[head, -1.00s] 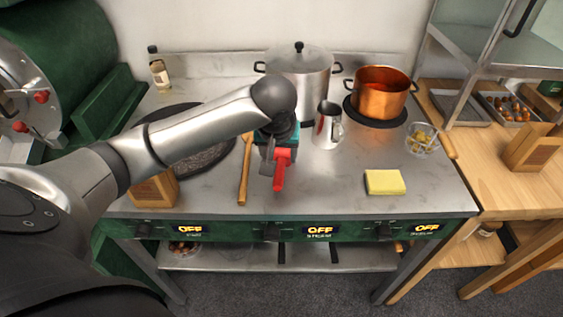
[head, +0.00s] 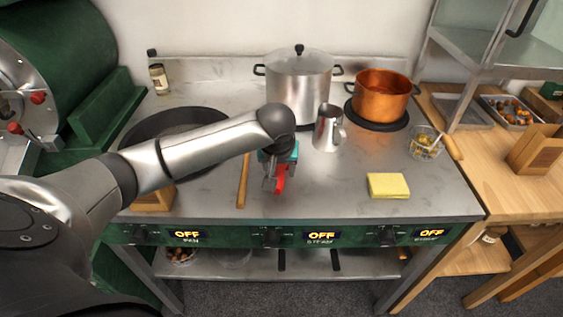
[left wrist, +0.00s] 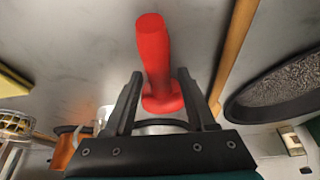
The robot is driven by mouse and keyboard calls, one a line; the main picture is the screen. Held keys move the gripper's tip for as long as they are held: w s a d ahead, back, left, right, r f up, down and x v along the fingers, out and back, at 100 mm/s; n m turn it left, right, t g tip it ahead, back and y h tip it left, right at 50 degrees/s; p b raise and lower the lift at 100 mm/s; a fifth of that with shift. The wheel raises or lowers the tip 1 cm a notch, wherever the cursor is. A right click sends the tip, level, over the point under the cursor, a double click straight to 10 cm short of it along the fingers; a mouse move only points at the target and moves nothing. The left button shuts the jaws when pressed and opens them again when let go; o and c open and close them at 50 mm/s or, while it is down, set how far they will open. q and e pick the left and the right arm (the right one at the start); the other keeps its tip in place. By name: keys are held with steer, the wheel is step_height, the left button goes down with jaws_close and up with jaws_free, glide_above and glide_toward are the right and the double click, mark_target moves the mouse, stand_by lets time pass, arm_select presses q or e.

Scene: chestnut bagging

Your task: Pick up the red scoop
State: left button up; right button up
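The red scoop (head: 281,177) is on the steel worktop, its red handle partly hidden behind my left gripper in the head view. My left gripper (head: 273,183) is over it, pointing down. In the left wrist view the scoop's red handle (left wrist: 154,50) lies between the two black fingers of my left gripper (left wrist: 160,78). The fingers are apart, with a gap showing on each side of the red part. The rest of the scoop is hidden by the gripper. My right gripper is not in view.
A wooden stick (head: 243,180) lies just left of the gripper. A metal pitcher (head: 326,132), a lidded steel pot (head: 300,88) and a copper pot (head: 381,99) stand behind. A yellow sponge (head: 388,186) lies right. The worktop between scoop and sponge is clear.

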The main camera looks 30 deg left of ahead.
arm_select(q)
jaws_close()
stand_by(0.6)
